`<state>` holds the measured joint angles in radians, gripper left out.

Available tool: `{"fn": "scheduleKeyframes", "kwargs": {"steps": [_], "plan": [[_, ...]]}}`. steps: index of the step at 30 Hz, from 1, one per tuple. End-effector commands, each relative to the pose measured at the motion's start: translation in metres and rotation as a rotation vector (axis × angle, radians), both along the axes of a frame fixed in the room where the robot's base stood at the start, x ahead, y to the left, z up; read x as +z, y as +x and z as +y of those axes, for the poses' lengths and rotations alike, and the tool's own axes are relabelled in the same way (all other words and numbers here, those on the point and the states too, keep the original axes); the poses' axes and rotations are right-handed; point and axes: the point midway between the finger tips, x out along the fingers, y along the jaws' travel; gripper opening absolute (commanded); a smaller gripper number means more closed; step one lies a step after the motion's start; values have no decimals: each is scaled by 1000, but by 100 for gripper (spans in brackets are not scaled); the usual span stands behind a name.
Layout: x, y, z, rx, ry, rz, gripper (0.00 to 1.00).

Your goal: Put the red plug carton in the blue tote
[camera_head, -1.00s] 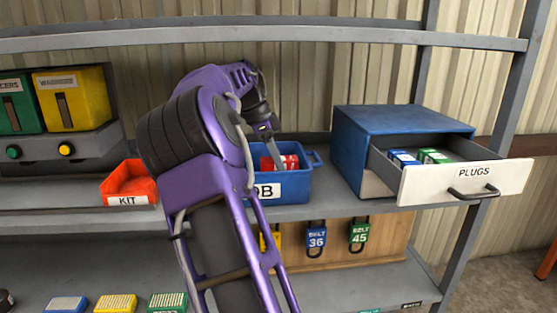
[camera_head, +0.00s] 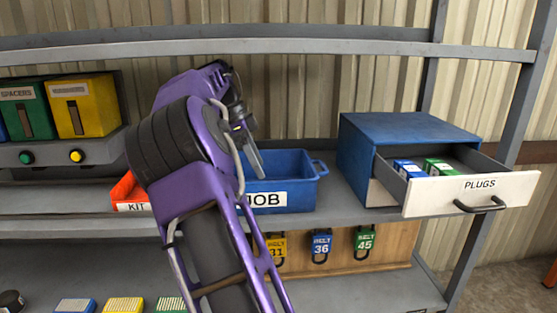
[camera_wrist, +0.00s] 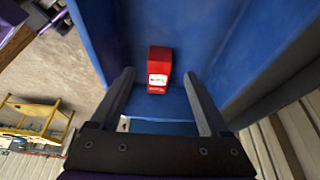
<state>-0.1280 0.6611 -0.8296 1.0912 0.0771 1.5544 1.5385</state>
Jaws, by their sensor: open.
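The blue tote (camera_head: 284,170), labelled JOB, stands on the middle shelf. The red plug carton (camera_wrist: 159,70) lies inside the tote in the wrist view, near one wall. In the head view the tote's front wall and my arm hide it. My gripper (camera_head: 256,168) is above the left part of the tote, pointing down. In the wrist view its two fingers are spread wide, with clear gaps on both sides of the carton, and nothing is held.
The PLUGS drawer (camera_head: 465,192) is pulled out of the blue cabinet (camera_head: 405,130) at right, with blue and green cartons inside. The orange KIT bin (camera_head: 125,192) is left of the tote, partly behind my arm. Padlocks (camera_head: 320,243) hang below the shelf.

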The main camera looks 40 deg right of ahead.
Motion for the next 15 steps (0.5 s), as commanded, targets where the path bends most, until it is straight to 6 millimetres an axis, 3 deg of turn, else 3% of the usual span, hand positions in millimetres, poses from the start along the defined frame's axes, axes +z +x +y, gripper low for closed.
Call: {"fn": "scheduleKeyframes", "kwargs": {"steps": [6,15], "plan": [[1,21,33,1,-1,1,79],[0,28,46,-1,-1,-1,79]]}}
